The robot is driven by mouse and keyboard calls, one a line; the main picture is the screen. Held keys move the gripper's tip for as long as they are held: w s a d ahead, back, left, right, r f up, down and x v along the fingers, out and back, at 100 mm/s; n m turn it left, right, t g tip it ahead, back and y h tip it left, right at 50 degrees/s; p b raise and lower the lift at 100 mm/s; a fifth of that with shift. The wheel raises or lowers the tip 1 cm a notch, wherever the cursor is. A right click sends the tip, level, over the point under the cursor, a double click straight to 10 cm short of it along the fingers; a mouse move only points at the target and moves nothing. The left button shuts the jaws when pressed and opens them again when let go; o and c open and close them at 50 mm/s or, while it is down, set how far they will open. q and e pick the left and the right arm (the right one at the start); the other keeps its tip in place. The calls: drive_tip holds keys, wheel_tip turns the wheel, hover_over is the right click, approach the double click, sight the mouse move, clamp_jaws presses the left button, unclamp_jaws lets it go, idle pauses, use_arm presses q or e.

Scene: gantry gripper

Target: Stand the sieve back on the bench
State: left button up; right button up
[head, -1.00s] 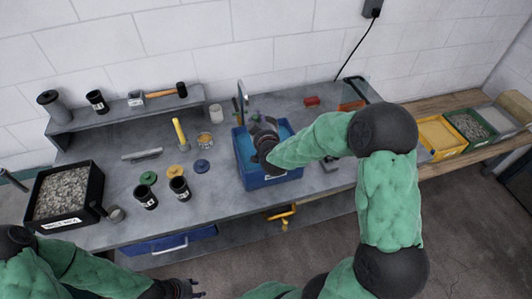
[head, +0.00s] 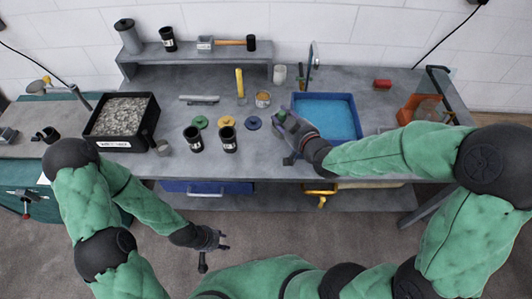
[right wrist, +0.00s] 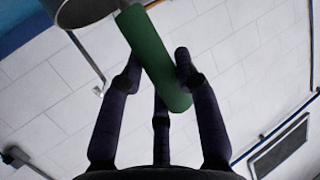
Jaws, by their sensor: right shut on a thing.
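My right gripper (head: 291,125) is just left of the blue tub (head: 357,127) in the head view, over the front half of the bench (head: 350,80). In the right wrist view its dark fingers (right wrist: 158,75) are closed around a green handle. The handle leads to a round metal rim at the top left, cut off by the frame; this looks like the sieve (right wrist: 155,60). In the head view the gripper mostly hides the sieve, and I cannot tell whether it touches the bench. My left gripper (head: 222,241) is open and empty, low in front of the bench.
Left of my right gripper are a blue disc (head: 252,122), a yellow disc (head: 226,121) and two black cups (head: 228,139). A gravel tray (head: 152,125) stands further left. An orange bin (head: 415,110) is right of the tub. A back shelf (head: 200,57) holds a hammer.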

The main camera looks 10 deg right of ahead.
drive_tip(key=s+a+f+n+g+y+b, duration=0.2)
drive_tip(key=s+a+f+n+g+y, duration=0.1)
drive_tip(key=s+a, duration=0.5)
drive_tip(key=w+d+f+b, duration=0.3)
drive_tip(key=w+f, duration=0.9)
drive_tip(key=f, duration=0.1)
drive_tip(key=shift+w+d+f+y, duration=0.25)
drive_tip(key=shift+w+d+y, duration=0.05)
drive_tip(key=shift+w, duration=0.1)
drive_tip(key=shift+f, duration=0.15)
drive_tip(key=o, duration=1)
